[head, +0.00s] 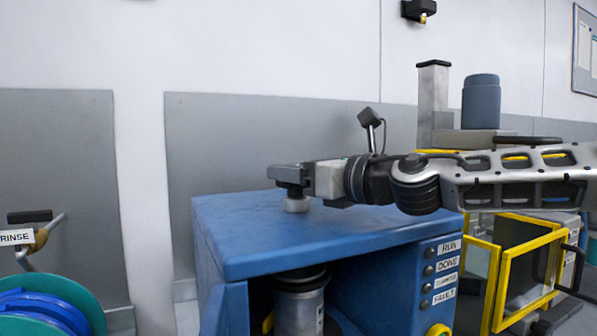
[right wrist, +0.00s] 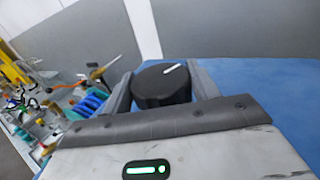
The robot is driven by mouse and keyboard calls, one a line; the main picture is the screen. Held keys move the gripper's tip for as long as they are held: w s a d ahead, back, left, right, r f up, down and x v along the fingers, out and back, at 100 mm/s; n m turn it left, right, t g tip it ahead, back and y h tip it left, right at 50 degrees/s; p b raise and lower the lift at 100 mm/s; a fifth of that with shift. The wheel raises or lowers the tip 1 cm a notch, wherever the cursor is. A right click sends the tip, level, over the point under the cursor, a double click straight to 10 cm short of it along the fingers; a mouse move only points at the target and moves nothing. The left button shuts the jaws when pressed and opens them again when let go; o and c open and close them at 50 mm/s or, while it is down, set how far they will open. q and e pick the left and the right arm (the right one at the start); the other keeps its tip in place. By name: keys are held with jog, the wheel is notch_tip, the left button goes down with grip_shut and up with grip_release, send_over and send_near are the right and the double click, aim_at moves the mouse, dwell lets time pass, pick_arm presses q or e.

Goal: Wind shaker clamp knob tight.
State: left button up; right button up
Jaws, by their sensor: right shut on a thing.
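The shaker is a blue cabinet (head: 330,235) with a flat top and an open front. Its clamp knob is black and round with a white pointer line, seen in the right wrist view (right wrist: 160,90). A pale metal collar (head: 295,204) shows under it on the cabinet top. My right gripper (head: 290,180) comes in from the right and is shut on the knob. Its two fingers (right wrist: 163,80) lie on either side of the knob in the right wrist view. In the head view the gripper mostly hides the knob. A metal can (head: 300,305) stands inside the cabinet. My left gripper is out of view.
Labels including RUN, DONE and FAULT (head: 444,297) run down the cabinet's right front, with a yellow button below. A yellow-framed machine (head: 497,280) stands at the right, behind my arm. A teal and blue hose reel (head: 50,310) is at lower left. The cabinet top is otherwise clear.

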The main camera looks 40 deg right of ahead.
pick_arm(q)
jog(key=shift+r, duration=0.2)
pick_arm(e)
jog(key=shift+m+h, duration=0.3)
jog(key=shift+h, duration=0.1)
